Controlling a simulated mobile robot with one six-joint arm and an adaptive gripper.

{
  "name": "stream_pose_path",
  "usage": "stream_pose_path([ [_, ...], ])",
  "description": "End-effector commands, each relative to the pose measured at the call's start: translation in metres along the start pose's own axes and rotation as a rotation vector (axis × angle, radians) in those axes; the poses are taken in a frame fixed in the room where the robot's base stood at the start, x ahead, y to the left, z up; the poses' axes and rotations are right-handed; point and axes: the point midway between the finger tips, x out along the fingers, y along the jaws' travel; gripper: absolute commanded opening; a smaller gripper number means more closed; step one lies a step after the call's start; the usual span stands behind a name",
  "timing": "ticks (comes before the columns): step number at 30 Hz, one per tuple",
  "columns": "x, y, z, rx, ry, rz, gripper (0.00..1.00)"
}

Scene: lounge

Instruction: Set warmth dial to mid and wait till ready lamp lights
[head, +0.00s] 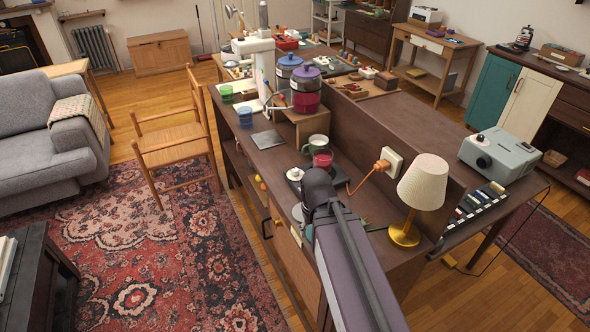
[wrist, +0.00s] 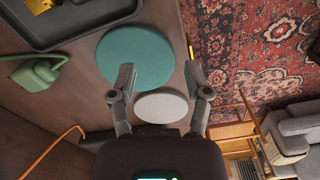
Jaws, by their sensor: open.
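In the head view a dark flat plate (head: 340,178) lies on the desk, with a glass of red contents (head: 322,159) on it. A small white round knob (head: 295,174) sits at its left end; I cannot read its setting. No lit ready lamp can be made out. My gripper (wrist: 160,76) is open and empty in the wrist view. Its fingertips lie over or beside a large teal disc (wrist: 135,58) and a smaller pale disc (wrist: 161,107). In the head view my arm hides the fingers and part of the desk near the plate.
An orange cord runs to a wall-type socket (head: 390,161). A table lamp (head: 422,187) stands right of my arm. A wooden chair (head: 170,145) is left of the desk (head: 260,165).

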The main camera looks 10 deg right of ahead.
Motion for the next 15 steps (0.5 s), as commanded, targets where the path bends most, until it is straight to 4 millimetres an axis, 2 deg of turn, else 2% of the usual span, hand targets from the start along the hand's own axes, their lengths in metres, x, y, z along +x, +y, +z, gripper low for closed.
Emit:
stream_pose_path([
  [5, -0.013, 0.002, -0.019, -0.068, 0.000, 0.000, 0.69],
  [8, -0.026, 0.002, -0.039, -0.150, 0.000, 0.000, 0.69],
  [15, -0.068, 0.003, -0.106, -0.453, 0.000, 0.000, 0.69],
])
